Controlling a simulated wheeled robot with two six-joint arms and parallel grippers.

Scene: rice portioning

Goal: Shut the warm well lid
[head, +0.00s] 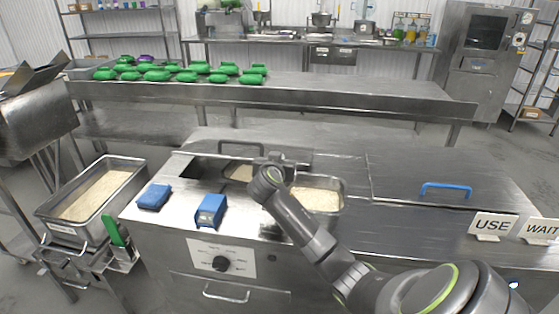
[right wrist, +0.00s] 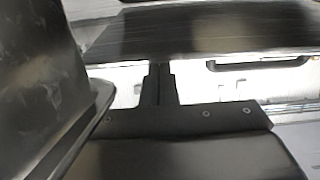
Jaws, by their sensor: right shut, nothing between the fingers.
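The warm well is a steel counter unit with an opening in its top. Rice pans show inside, one in front (head: 320,200) and one partly hidden behind my arm. A steel lid with a dark bar handle (head: 240,145) is at the rear edge of the opening, and the opening is uncovered. My right gripper (head: 272,161) is over the opening, close to the lid's handle; contact cannot be told. In the right wrist view its fingers (right wrist: 158,84) are shut and empty, before a dark flat panel (right wrist: 190,32). My left gripper is not in view.
Two blue items (head: 154,197) (head: 210,210) sit at the unit's front left. A lid with a blue handle (head: 445,188) lies flat at right, beside USE (head: 492,225) and WAIT (head: 541,230) signs. A rice pan (head: 136,180) stands at left. Green packs (head: 155,75) lie on the back table.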

